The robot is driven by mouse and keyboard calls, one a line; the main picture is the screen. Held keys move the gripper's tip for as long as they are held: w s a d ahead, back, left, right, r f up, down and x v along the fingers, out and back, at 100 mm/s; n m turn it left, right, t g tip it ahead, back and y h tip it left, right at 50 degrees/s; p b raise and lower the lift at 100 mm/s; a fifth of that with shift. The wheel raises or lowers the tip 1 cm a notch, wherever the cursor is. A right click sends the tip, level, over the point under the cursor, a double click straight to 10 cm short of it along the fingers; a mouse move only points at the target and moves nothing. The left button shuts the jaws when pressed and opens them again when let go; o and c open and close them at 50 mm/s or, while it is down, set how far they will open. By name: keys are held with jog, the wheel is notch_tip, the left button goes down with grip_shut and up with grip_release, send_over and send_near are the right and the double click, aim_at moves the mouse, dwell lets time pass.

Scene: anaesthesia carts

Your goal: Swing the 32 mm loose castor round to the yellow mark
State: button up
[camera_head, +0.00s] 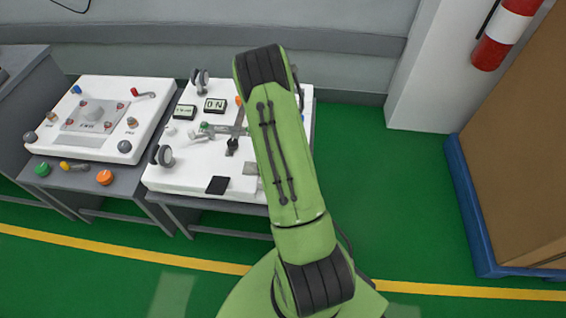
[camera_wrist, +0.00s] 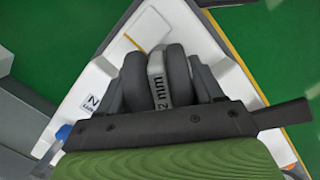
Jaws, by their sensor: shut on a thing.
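The 32 mm castor (camera_wrist: 157,70) shows in the wrist view by a light grey band, its label partly cut to "2 mm", between two dark rounded shapes. My gripper (camera_wrist: 160,92) is shut on this castor; its fingertips are hard to tell from the castor's dark parts. In the head view my green arm hides both the gripper and this castor. A short thin orange-yellow line (camera_wrist: 131,42) lies on the white panel just left of the castor; I cannot tell whether it is the yellow mark.
The white cart top (camera_head: 190,180) carries grey castors at its back (camera_head: 199,79) and left front (camera_head: 160,155), small displays and a black pad (camera_head: 217,185). A second cart (camera_head: 60,120) with knobs stands left. A box on a blue pallet (camera_head: 468,215) stands right. Green floor between is clear.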

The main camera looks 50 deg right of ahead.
jog(key=n, duration=0.3)
jog(key=shift+d+h, duration=0.2)
jog(key=shift+h, duration=0.1)
jog(key=n, duration=0.4)
jog(key=shift+w+d, duration=0.2)
jog(key=shift+d, duration=0.05)
jog(key=o, duration=1.4)
jog(key=shift+c, duration=0.2)
notch_tip(320, 180, up, 16)
jog(key=w+a+p, duration=0.1)
jog(key=p, duration=0.4)
jog(key=shift+w+a+f, duration=0.2)
jog(key=shift+w, duration=0.2)
